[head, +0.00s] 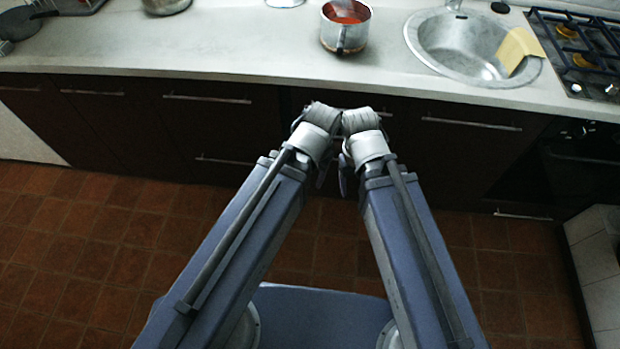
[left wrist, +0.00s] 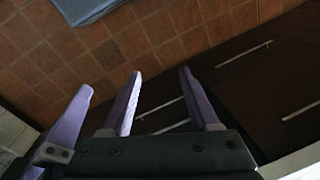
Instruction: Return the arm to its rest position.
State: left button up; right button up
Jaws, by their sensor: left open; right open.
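Both my arms reach forward, close together, in front of the dark cabinets and below the counter's front edge. My right gripper (head: 352,172) hangs low beside the left one, mostly hidden behind its own wrist; one finger shows. It is open, with nothing seen in it. My left gripper (head: 318,172) is also largely hidden by its wrist in the head view. In the left wrist view its two purple fingers stand apart, open and empty (left wrist: 160,74). Another purple finger, seemingly of the right gripper, shows at the left there. Whether the wrists touch, I cannot tell.
A light counter (head: 220,45) runs across ahead. On it stand a metal pot (head: 343,38) with red inside, a round sink (head: 455,50) with a yellow cloth (head: 518,48), and a gas hob (head: 580,50). The tiled floor (head: 75,250) is clear at left.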

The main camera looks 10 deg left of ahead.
pick_arm(q)
jog(key=shift+s+d+g, duration=0.2)
jog(key=shift+s+g, duration=0.1)
jog(key=shift+s, duration=0.4)
notch_tip(320, 180, up, 8)
jog(key=p, duration=0.7)
jog(key=shift+f, duration=0.25)
